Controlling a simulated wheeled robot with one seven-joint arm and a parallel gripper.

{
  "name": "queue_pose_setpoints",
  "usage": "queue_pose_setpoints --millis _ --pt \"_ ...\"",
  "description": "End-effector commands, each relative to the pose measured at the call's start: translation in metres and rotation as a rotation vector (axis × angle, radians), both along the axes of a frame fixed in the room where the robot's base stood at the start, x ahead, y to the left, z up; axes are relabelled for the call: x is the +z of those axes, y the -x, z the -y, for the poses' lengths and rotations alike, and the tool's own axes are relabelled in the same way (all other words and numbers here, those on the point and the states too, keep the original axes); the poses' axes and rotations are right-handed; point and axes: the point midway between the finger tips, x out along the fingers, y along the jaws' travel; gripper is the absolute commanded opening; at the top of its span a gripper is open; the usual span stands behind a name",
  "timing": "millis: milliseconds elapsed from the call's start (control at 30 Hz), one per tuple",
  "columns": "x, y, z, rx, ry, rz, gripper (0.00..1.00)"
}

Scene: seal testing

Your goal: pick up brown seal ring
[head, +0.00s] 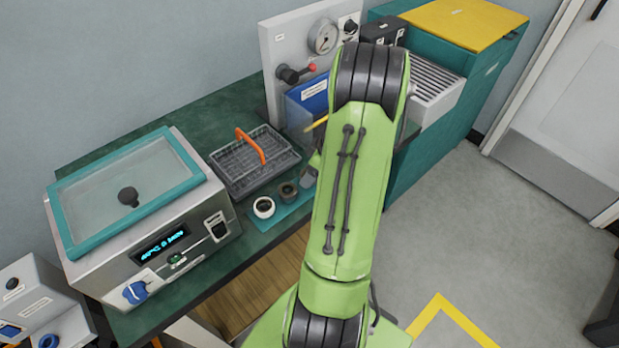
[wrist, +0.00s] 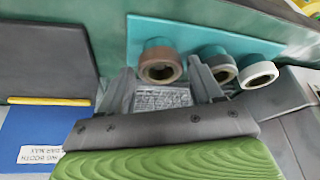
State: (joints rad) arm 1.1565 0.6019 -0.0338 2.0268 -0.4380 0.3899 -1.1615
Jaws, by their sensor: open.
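The brown seal ring (wrist: 161,64) stands on a teal mat (wrist: 190,30) in the wrist view, at the left end of a row of three rings. My gripper (wrist: 160,70) is open, with one finger on each side of the brown ring's image. I cannot tell whether the fingers touch it or how far they are from it.
A wire basket with an orange handle (head: 251,146) stands behind the mat (head: 290,212). A lidded water bath (head: 130,200) is at left on the green bench. A gauge panel (head: 300,50) with a blue bin (head: 312,98) stands behind my arm. Floor at right is clear.

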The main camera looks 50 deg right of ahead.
Motion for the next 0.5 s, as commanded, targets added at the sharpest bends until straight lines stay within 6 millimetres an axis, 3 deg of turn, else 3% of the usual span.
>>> queue_pose_setpoints --millis 233,500 --pt "-0.0042 -0.0019 0.0002 -0.001 0.003 0.0 0.65" --pt "-0.0039 -0.0018 0.0002 -0.001 0.002 0.0 0.25"
